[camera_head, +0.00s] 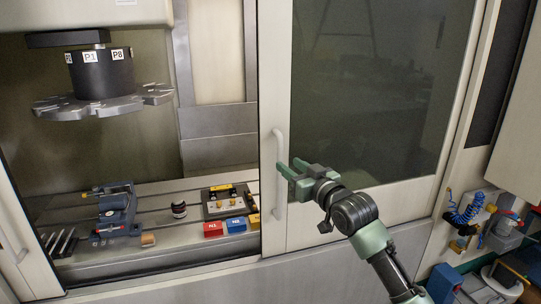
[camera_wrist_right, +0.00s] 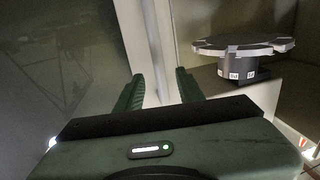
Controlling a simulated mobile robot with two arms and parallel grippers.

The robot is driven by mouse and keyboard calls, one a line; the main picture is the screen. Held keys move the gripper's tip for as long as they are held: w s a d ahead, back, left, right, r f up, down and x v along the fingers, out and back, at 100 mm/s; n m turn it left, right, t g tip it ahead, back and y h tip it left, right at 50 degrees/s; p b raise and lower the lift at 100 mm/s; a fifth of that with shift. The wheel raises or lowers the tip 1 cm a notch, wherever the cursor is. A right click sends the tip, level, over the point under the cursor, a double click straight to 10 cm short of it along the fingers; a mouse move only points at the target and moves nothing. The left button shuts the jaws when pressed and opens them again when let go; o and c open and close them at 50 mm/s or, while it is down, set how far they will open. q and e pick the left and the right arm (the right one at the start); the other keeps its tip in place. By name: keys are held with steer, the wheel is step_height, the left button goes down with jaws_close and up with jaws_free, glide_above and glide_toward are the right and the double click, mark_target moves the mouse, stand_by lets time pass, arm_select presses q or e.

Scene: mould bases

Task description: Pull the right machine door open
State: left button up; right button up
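The right machine door (camera_head: 450,125) has a pale frame and a dark glass pane. Its white vertical bar handle (camera_head: 280,205) is near the door's left edge. My right gripper (camera_head: 287,167) is at the handle's mid-height, fingers pointing left, with one green finger overlapping the handle in the picture. In the right wrist view, my right gripper (camera_wrist_right: 160,88) has its two fingers apart, with a pale upright strip beyond the gap. I cannot tell whether the handle is between the fingers or touched. My left gripper is out of view.
Left of the door, the machine is open, showing a tool carousel (camera_head: 100,103), a blue-grey vise (camera_head: 117,212) and red (camera_head: 213,229) and blue (camera_head: 236,224) blocks. Another door (camera_head: 22,235) is at the far left. Coiled blue hose (camera_head: 463,212) and fittings are at right.

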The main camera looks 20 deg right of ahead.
mark_target(282, 160)
steer(key=p+x, duration=0.1)
steer(key=x, duration=0.4)
steer(key=shift+w+p, duration=0.2)
steer(key=shift+p, duration=0.15)
steer(key=shift+w+a, duration=0.1)
steer(key=shift+w, duration=0.35)
steer(key=shift+f, duration=0.1)
jaws_close()
stand_by(0.6)
